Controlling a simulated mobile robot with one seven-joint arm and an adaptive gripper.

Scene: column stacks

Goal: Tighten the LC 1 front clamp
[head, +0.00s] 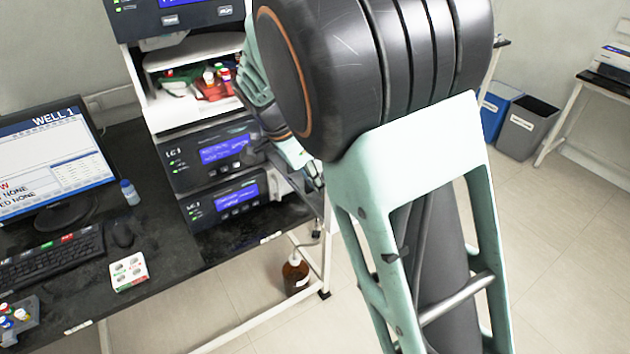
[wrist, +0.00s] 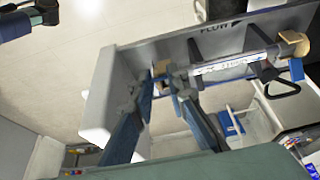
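The LC 1 stack (head: 208,152) stands on the dark bench in the head view. My wrist is at its right side there, and my arm hides the clamps and my fingertips. In the wrist view a grey panel marked FLOW (wrist: 215,38) carries a column with a white label (wrist: 225,65). A tan end fitting (wrist: 290,45) is at its right end, with a black lever-like part (wrist: 276,82) below. My gripper (wrist: 164,78) has its fingertips close together at the column's left end, around a small tan part. Whether they grip it is unclear. Which clamp is the front one is unclear.
In the head view, a monitor (head: 52,160), keyboard (head: 50,255) and vial rack (head: 128,272) are on the bench. A brown bottle (head: 296,273) stands below. Blue and grey bins (head: 527,128) are at the back right.

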